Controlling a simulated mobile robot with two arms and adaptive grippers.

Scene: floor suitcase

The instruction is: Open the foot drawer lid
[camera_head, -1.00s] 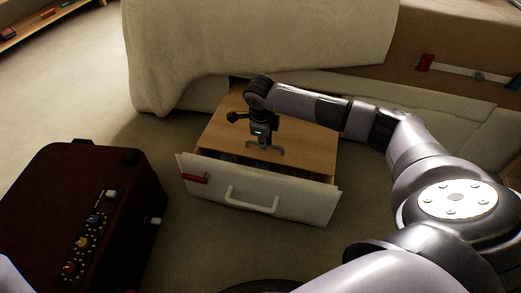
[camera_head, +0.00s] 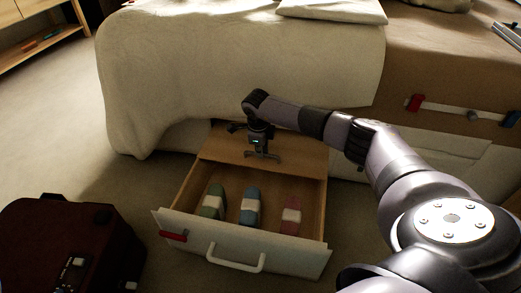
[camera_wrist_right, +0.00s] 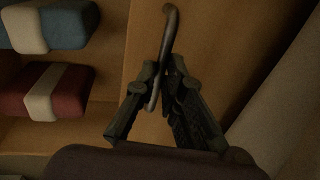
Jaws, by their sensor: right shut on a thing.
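The foot drawer (camera_head: 180,224) is pulled out from under the bed, with a white front and a white handle (camera_head: 236,260). Its wooden lid (camera_head: 222,146) is slid toward the bed and covers only the back part; the front part is open. My right gripper (camera_head: 262,153) is over the lid, shut on the lid's grey handle (camera_head: 275,156). In the right wrist view, the fingers (camera_wrist_right: 160,95) close around the grey bar handle (camera_wrist_right: 167,40) against the wood. My left gripper is not in view.
Green (camera_head: 213,202), blue (camera_head: 250,206) and pink (camera_head: 291,215) banded bundles lie in the drawer. A red tab (camera_head: 173,236) is on its front. A dark red suitcase (camera_head: 60,250) stands at left. The bed (camera_head: 240,70) is behind.

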